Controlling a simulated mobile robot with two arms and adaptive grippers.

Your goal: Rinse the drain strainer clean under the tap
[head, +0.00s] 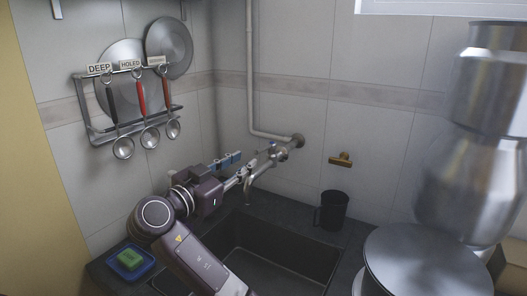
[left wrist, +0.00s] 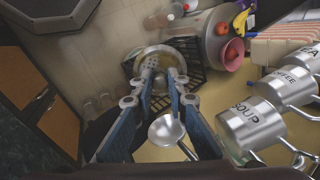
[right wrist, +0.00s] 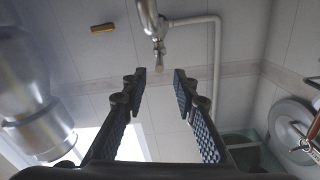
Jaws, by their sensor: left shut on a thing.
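My right gripper (head: 236,176) reaches over the sink (head: 275,247) toward the tap (head: 262,166) on the tiled wall. In the right wrist view, its fingers (right wrist: 158,92) are apart with nothing between them, and the tap (right wrist: 158,45) shows beyond the gap. My left gripper (left wrist: 162,86) is seen only in the left wrist view; its fingers converge on a small pale metal piece (left wrist: 153,64), which appears to be the drain strainer.
A dark mug (head: 332,211) stands at the sink's back right. A green sponge (head: 130,259) lies in a blue dish at left. Steel canisters (head: 470,185) crowd the right. Ladles hang from a wall rack (head: 95,135). A ladle bowl (left wrist: 167,130) shows between my left fingers.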

